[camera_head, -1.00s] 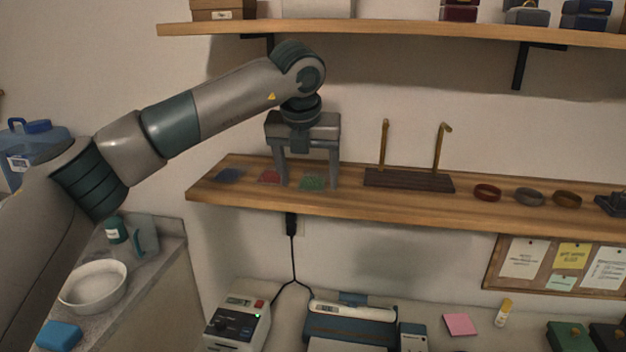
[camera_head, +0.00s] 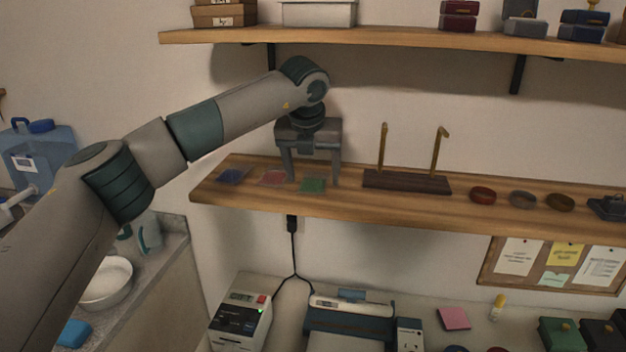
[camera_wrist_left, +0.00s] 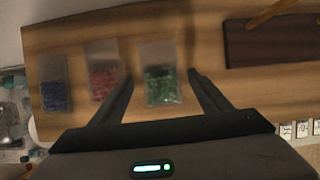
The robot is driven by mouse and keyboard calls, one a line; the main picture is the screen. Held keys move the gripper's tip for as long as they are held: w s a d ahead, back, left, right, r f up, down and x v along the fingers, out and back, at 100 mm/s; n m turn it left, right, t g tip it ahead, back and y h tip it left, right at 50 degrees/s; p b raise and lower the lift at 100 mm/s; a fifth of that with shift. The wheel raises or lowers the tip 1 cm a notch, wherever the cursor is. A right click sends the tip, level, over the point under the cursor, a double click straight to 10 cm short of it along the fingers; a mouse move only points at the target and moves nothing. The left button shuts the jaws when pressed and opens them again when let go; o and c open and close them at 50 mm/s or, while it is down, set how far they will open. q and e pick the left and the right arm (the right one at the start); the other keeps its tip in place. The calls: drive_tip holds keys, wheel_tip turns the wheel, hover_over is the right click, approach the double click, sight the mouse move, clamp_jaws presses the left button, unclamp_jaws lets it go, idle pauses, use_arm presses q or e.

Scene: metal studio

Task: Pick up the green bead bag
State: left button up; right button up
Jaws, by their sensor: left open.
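The green bead bag (camera_head: 313,185) lies flat on the lower wooden shelf, the rightmost of three small bags. It also shows in the left wrist view (camera_wrist_left: 162,80), between the two spread fingers. My left gripper (camera_head: 313,181) points down over the shelf, open and empty, with its fingers on either side of the green bag. In the wrist view the fingertips (camera_wrist_left: 160,80) flank the bag without visibly touching it. I cannot tell how far the tips are above the shelf. My right gripper is in no view.
The red bead bag (camera_head: 272,177) and blue bead bag (camera_head: 233,175) lie to the left. A dark wooden stand (camera_head: 405,182) with two brass posts is to the right, then several bracelets (camera_head: 483,195). The upper shelf (camera_head: 400,39) runs overhead.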

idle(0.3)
use_arm(q)
drive_tip(key=c, duration=1.1)
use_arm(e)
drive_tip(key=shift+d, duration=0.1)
use_arm(q)
drive_tip(key=shift+c, duration=0.2)
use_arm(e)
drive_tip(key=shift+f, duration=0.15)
